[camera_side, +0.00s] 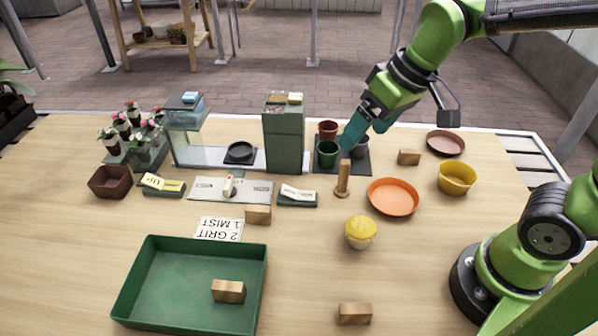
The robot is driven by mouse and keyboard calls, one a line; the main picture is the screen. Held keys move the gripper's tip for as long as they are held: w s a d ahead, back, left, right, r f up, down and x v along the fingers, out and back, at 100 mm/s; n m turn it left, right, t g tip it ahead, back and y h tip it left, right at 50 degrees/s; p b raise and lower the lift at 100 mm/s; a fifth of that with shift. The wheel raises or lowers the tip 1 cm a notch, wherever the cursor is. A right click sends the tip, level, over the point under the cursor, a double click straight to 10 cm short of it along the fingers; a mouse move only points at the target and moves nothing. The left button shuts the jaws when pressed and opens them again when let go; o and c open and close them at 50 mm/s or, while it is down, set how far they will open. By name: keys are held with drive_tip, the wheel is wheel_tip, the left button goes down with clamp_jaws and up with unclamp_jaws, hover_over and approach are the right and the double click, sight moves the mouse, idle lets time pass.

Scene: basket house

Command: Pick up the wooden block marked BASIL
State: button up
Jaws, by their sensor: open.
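Several plain wooden blocks are in view, and I cannot read BASIL on any of them. One block (258,214) lies beside the white card, and another block (228,291) lies in the green tray (192,243). A third block (355,313) is at the front of the table. One more block (408,157) is at the back right, near the orange saucer. My gripper (352,132) is open, with teal fingers, above the dark mat with small pots. It appears empty and apart from the blocks.
An upright wooden peg (343,179) stands below my gripper. A tall green box (284,138) is to its left. An orange saucer (393,197), a yellow pot (456,178) and a yellow-topped jar (360,232) are nearby. The table's front middle is mostly clear.

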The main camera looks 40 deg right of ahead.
drive_tip(key=w+a+f+n+g, duration=0.3)
drive_tip(key=w+a+n, duration=0.4)
drive_tip(key=a+n, duration=0.15)
drive_tip(key=n+g+h, duration=0.1)
drive_tip(key=n+h, duration=0.1)
drive_tip(key=n, duration=1.6)
hover_over(257, 208)
wheel_tip(257, 208, down, 2)
wheel_tip(257, 208, down, 17)
drive_tip(key=shift+s+r, duration=0.1)
drive_tip(key=c, duration=1)
drive_tip(key=shift+c, duration=0.2)
